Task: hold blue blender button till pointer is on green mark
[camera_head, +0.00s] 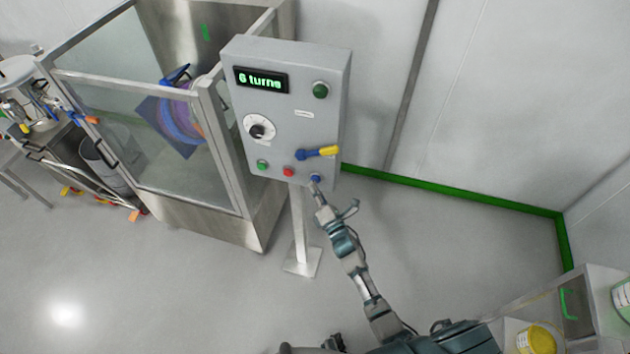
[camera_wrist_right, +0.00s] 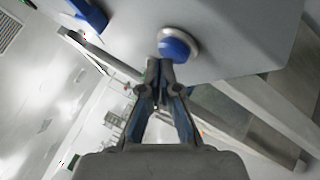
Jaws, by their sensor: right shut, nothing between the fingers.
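The blue button (camera_head: 315,178) is at the lower right of the grey control panel (camera_head: 290,105). It shows large in the right wrist view (camera_wrist_right: 177,46), round with a pale collar. My right gripper (camera_head: 315,187) is shut and empty. Its fingertips (camera_wrist_right: 160,66) are right at the button's edge; I cannot tell whether they press it. Behind glass, the blender drum (camera_head: 182,118) looks blue and purple, with a blue pointer-like piece (camera_head: 177,75) at its top. A green mark (camera_head: 206,32) is on the steel wall above and right of that piece, apart from it. My left gripper is not seen.
The panel display (camera_head: 261,80) reads "6 turns". A dial (camera_head: 258,131), a blue-and-yellow lever (camera_head: 318,152), a red button (camera_head: 289,171) and green buttons (camera_head: 262,164) share the panel. The lever is just above the blue button. Floor to the right is free.

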